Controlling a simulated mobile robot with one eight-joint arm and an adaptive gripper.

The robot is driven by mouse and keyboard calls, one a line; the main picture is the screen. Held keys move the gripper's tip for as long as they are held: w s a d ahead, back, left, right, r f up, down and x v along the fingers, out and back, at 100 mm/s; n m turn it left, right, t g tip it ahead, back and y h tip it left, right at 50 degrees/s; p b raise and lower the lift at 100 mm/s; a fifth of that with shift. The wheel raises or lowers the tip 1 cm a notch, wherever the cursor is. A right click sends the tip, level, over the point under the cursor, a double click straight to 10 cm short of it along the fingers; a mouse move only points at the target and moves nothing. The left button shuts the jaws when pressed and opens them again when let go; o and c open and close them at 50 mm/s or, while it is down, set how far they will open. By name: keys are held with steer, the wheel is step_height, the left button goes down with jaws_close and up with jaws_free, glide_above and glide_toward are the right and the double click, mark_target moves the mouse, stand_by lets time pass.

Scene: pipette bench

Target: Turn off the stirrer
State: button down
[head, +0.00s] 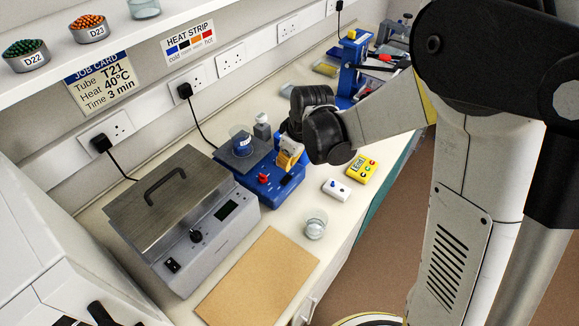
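The stirrer (289,188) is a blue unit on the bench with a dark plate on top and a red knob (263,179) on its front. A glass beaker (241,143) with something blue in it stands on the plate. My gripper (291,157) is over the right end of the stirrer, to the right of and above the red knob. The gripper hides part of the stirrer's right side. Whether it touches the stirrer, and whether its fingers are open, I cannot tell.
A grey lidded water bath (226,226) stands left of the stirrer. A brown board (257,280), a small glass beaker (316,225), a white box (337,189) and a yellow box (361,169) lie along the front. A blue stand (350,68) is behind. A shelf overhangs at upper left.

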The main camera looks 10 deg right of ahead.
steer(key=a+p+v, duration=0.1)
steer(key=v, duration=0.7)
steer(key=shift+s+d+r+p, duration=0.25)
steer(key=shift+p, duration=0.1)
steer(key=s+d+f+m+t+h+b, duration=0.1)
steer(key=s+d+m+b, duration=0.3)
steer(key=s, duration=0.4)
steer(key=s+d+m+t+h+b, duration=0.1)
steer(key=s+d+m+t+b, duration=0.2)
steer(key=s+d+m+b, duration=0.2)
steer(key=s+d+b, duration=0.1)
steer(key=s+b, duration=0.1)
steer(key=s, duration=0.1)
steer(key=shift+s+d+f, duration=0.2)
steer(key=shift+s+f, duration=0.05)
steer(key=shift+f, duration=0.15)
